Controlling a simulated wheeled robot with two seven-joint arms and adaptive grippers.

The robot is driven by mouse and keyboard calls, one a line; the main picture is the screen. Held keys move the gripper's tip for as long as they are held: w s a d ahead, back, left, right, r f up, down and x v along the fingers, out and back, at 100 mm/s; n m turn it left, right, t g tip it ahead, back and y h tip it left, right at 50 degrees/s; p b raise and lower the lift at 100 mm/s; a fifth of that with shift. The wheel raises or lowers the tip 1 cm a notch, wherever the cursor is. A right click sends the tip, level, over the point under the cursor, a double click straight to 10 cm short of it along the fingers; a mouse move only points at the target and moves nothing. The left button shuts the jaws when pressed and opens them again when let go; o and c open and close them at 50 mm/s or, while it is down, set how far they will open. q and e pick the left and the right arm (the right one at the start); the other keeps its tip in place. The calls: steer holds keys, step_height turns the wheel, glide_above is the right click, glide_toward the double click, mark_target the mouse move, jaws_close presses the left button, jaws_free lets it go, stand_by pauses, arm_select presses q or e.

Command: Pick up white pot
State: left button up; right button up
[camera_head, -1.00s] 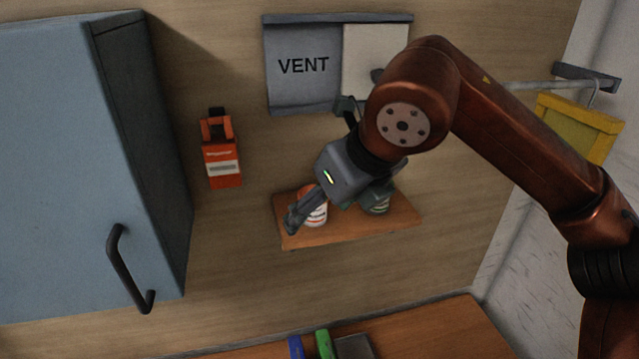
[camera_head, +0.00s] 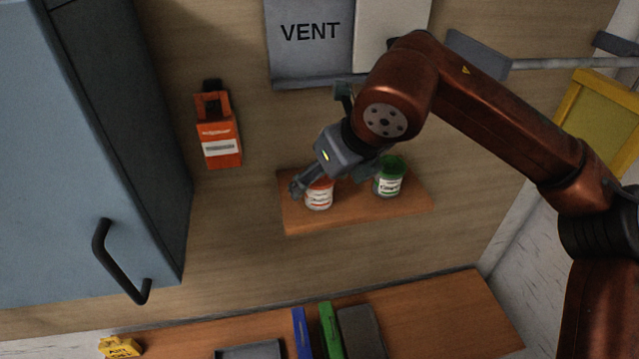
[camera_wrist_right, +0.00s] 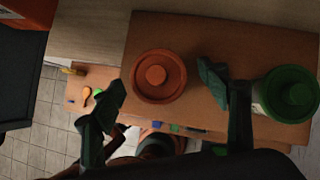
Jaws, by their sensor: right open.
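A pot with an orange-red lid and a white label (camera_head: 319,196) stands upright on a small wooden wall shelf (camera_head: 300,222). No plain white pot shows. A green pot with a white label (camera_head: 390,178) stands on the same shelf to its right. My right gripper (camera_head: 331,180) is open over the orange-lidded pot and partly hides it. In the right wrist view the orange lid (camera_wrist_right: 158,76) shows between the two spread fingers, with no clear contact. The green pot's lid (camera_wrist_right: 290,93) is right of the right finger. My left gripper is not in view.
A blue cabinet (camera_head: 80,170) with a black handle is at the left. An orange box (camera_head: 218,140) hangs on the wall left of the shelf. A VENT panel (camera_head: 310,45) is above. A lower wooden table (camera_head: 430,315) holds blue, green, grey and yellow items.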

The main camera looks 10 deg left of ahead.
steer(key=shift+x, duration=1.05)
steer(key=shift+r, duration=0.1)
steer(key=shift+c, duration=0.6)
steer(key=shift+c, duration=0.8)
steer(key=c, duration=1.5)
steer(key=shift+r, duration=0.1)
